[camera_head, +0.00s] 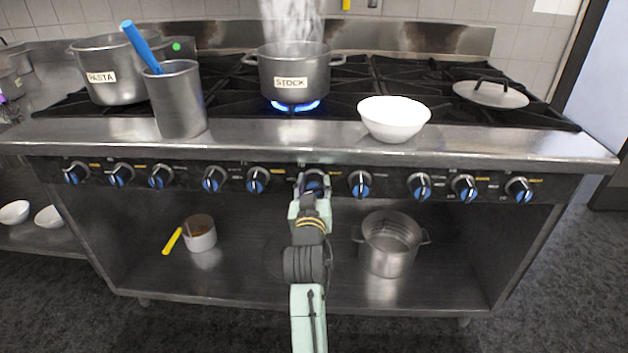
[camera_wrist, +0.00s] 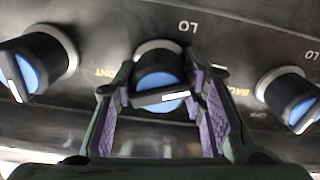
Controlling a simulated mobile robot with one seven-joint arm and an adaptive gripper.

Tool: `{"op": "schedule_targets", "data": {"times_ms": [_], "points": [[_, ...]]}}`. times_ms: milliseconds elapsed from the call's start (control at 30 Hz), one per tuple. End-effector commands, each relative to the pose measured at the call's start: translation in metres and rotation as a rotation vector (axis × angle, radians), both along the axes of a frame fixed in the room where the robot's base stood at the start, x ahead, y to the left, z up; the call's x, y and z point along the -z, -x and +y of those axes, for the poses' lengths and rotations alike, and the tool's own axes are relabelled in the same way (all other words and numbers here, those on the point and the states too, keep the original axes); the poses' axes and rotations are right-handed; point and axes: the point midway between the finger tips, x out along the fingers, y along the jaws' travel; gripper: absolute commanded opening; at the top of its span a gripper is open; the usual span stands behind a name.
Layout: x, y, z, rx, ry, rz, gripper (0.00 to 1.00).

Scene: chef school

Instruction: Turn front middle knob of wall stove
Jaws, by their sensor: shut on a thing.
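The wall stove (camera_head: 560,150) has a row of black knobs with blue faces along its front panel. The knob at my gripper (camera_head: 315,184) sits near the middle of the row. In the wrist view this knob (camera_wrist: 158,82) is between the two purple-padded fingers of my gripper (camera_wrist: 160,103). The fingers are shut on it, one on each side. Its white pointer line lies nearly level, tilted slightly. In the head view the gripper hides most of this knob.
Neighbouring knobs (camera_head: 257,180) and (camera_head: 360,184) stand close on either side. A stock pot (camera_head: 294,70) steams over a lit blue flame. A white bowl (camera_head: 394,118) and a metal container (camera_head: 178,100) stand on the front ledge. A strainer pot (camera_head: 390,245) sits on the lower shelf.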

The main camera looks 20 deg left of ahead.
Motion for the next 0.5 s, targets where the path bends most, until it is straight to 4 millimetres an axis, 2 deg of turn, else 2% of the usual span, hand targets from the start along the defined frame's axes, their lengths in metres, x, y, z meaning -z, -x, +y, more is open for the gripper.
{"op": "schedule_targets", "data": {"times_ms": [500], "points": [[-0.0040,-0.0005,-0.0004,0.002,0.462,-0.135,0.10]]}}
